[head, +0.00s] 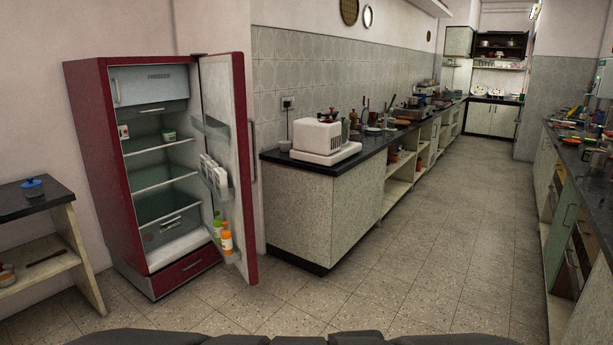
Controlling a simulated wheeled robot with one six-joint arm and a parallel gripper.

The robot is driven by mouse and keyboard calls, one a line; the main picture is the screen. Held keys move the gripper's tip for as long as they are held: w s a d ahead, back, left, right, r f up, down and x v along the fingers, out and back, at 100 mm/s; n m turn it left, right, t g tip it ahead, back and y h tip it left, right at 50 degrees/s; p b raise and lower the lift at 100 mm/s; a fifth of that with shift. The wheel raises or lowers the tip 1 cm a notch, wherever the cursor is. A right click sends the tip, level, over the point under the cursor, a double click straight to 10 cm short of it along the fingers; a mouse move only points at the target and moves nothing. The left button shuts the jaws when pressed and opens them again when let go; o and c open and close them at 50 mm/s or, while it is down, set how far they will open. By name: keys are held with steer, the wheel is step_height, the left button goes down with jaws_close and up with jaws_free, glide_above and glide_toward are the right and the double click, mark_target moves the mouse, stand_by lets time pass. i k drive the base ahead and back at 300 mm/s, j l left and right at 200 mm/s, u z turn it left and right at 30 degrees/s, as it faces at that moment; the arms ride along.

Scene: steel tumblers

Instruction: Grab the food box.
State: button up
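A red refrigerator (88,165) stands at the left with its door (222,130) open to the right. On its upper shelf is a small white container with a green lid (169,135). A small white item with a red mark (123,131) is at the left of the compartment. White cartons (212,172) stand in the door rack, with a green bottle and an orange bottle (226,238) below. I cannot tell which of these, if any, is the food box. My gripper is not in view.
A low table (40,205) with a blue pot (32,188) stands left of the refrigerator. A long counter (330,190) with a white appliance (317,136) runs along the middle. A cluttered counter is at the right. The tiled floor (430,250) between is clear.

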mark_target(33, 192)
steer(key=u, duration=1.65)
